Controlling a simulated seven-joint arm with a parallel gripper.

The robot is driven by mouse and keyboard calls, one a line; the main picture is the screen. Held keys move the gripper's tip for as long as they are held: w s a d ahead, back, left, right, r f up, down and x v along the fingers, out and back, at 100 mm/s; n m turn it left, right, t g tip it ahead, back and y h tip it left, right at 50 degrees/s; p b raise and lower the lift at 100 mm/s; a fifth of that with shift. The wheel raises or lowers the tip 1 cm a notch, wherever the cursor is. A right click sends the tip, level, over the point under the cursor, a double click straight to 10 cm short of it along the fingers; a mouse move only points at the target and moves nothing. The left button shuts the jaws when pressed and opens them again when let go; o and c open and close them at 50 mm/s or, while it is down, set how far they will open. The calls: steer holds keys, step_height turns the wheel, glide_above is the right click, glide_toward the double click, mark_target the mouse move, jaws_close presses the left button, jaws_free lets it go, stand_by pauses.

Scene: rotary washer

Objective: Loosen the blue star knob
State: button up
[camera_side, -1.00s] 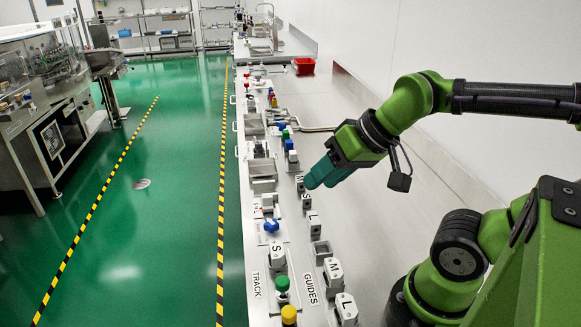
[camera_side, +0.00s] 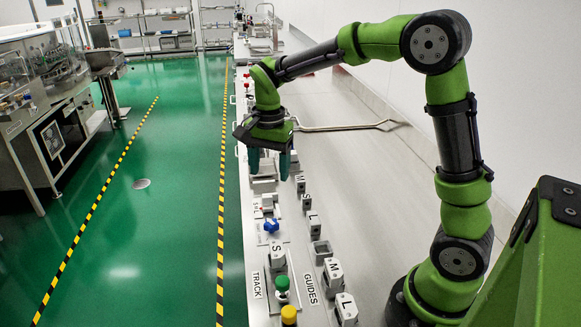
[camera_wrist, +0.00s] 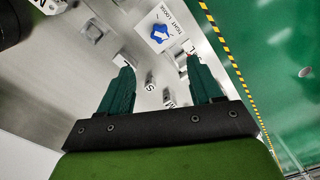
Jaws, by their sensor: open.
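The blue star knob (camera_side: 271,226) sits on a light plate on the bench in the side view. In the wrist view the blue star knob (camera_wrist: 159,34) shows from above on a white label with the words TIGHT and LOOSE. My gripper (camera_side: 269,178) points down over the bench, farther from the camera than the knob, with its two teal fingers apart. In the wrist view my gripper (camera_wrist: 163,72) is open and empty, and the knob lies beyond the gap between the fingertips. The gripper and the knob are apart.
Grey blocks lettered S (camera_side: 277,256), M (camera_side: 333,270) and L (camera_side: 345,307) stand on the bench. A green knob (camera_side: 282,284) and a yellow knob (camera_side: 289,315) are at the near end. A bent metal rod (camera_side: 345,127) lies behind the gripper.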

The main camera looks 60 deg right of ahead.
mark_target(271, 222)
step_height(271, 222, down, 16)
steer(key=m, duration=0.2)
steer(key=shift+w+d+r+m, duration=0.1)
steer(key=shift+w+m, duration=0.05)
steer(key=shift+m, duration=0.15)
steer(key=shift+c, duration=0.2)
steer(key=c, duration=1)
